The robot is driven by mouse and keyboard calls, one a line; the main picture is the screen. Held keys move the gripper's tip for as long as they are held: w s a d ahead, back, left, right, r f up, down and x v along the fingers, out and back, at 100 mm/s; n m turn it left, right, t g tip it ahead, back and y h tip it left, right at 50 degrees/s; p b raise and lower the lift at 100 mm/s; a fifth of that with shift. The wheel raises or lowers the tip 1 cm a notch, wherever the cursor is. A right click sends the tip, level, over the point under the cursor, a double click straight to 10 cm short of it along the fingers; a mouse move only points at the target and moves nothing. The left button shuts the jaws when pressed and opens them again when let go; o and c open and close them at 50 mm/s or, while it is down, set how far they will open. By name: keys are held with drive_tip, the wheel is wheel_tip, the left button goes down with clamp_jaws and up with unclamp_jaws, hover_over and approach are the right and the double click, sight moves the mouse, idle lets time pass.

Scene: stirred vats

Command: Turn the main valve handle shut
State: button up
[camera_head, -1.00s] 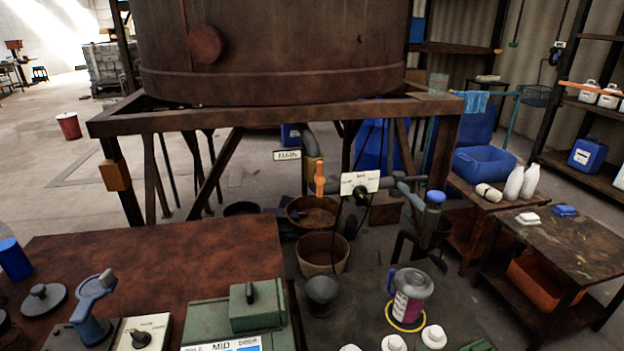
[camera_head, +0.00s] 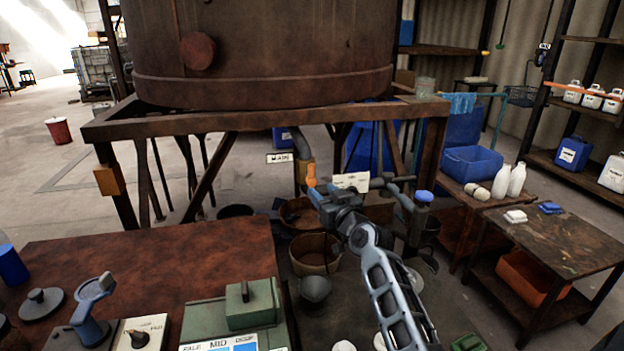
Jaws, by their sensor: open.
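An orange valve handle (camera_head: 311,176) stands roughly upright on the pipe under the big rusty vat (camera_head: 265,55). A small white tag (camera_head: 279,158) hangs just left of it, with lettering too blurred to read surely. My gripper (camera_head: 317,195) is open at the lower right of the orange handle, hiding the handle's lower part. I cannot tell whether the jaws are around it, touching it or just in front. A white sign (camera_head: 352,181) and a blue-topped fitting (camera_head: 423,196) sit further right along the pipe.
The rusty frame beam (camera_head: 260,121) runs above my gripper. A brown bucket (camera_head: 315,252) and a dark funnel-like vessel (camera_head: 314,289) stand below. A bench with a green box (camera_head: 240,308) and a blue lever (camera_head: 92,300) lies at the front left.

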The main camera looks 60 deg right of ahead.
sight(312, 179)
drive_tip(key=x, duration=0.8)
drive_tip(key=shift+d+r+p, duration=0.15)
drive_tip(key=shift+d+p, duration=0.1)
drive_tip(key=shift+p, duration=0.05)
drive_tip(key=shift+c, duration=0.2)
drive_tip(key=shift+s, duration=0.1)
clamp_jaws()
